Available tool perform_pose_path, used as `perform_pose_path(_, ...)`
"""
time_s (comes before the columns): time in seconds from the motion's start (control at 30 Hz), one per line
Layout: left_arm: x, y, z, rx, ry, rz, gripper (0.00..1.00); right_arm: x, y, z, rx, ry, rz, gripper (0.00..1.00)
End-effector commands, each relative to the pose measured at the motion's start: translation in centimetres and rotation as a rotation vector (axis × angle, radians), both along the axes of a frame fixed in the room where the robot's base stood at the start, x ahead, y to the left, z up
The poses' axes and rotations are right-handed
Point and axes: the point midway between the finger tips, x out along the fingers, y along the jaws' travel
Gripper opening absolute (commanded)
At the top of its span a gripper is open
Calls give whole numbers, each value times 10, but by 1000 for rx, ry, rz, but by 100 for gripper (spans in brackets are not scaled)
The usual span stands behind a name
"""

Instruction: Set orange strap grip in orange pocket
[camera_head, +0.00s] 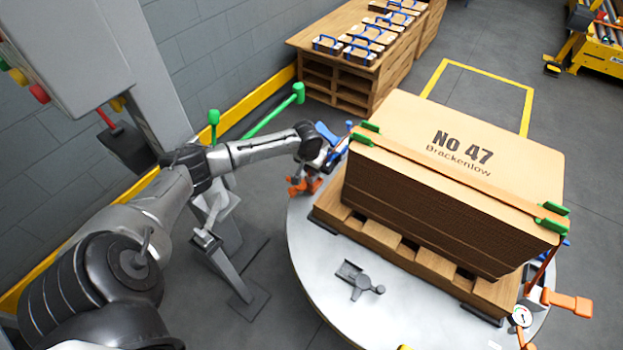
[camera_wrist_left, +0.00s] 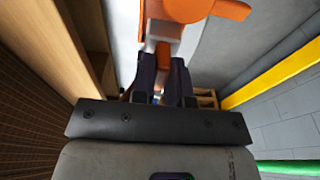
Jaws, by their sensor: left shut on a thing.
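My left gripper (camera_head: 314,166) is at the near left corner of the strapped carton stack (camera_head: 430,205), above the edge of the round table. In the left wrist view its dark fingers (camera_wrist_left: 162,82) are shut on the pale stem of an orange-handled piece (camera_wrist_left: 196,10), which I take for the strap grip. Orange parts (camera_head: 303,186) show just below the gripper in the head view. A second orange handle (camera_head: 568,302) is at the stack's right corner. I cannot make out the orange pocket for certain. My right gripper is not in view.
The stack sits on a wooden pallet (camera_head: 420,258) on the round grey table (camera_head: 315,270). A grey fixture (camera_head: 358,280) lies on the table's front. Green corner pieces (camera_head: 552,226) hold the straps. A bench with blue-handled boxes (camera_head: 367,40) stands behind.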

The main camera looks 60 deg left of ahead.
Motion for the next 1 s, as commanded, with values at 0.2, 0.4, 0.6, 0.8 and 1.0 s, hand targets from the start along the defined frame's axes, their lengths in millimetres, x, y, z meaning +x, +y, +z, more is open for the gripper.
perform_pose_path(0.2,0,0,-23,0,1,1,0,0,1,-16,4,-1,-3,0)
perform_pose_path(0.4,0,0,-37,1,-2,1,0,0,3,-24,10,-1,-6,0)
perform_pose_path(0.6,0,0,-35,1,-2,0,0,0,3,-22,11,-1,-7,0)
perform_pose_path(0.8,0,0,-39,1,0,1,17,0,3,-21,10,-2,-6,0)
perform_pose_path(1.0,0,0,-39,1,0,1,36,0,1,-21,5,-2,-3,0)
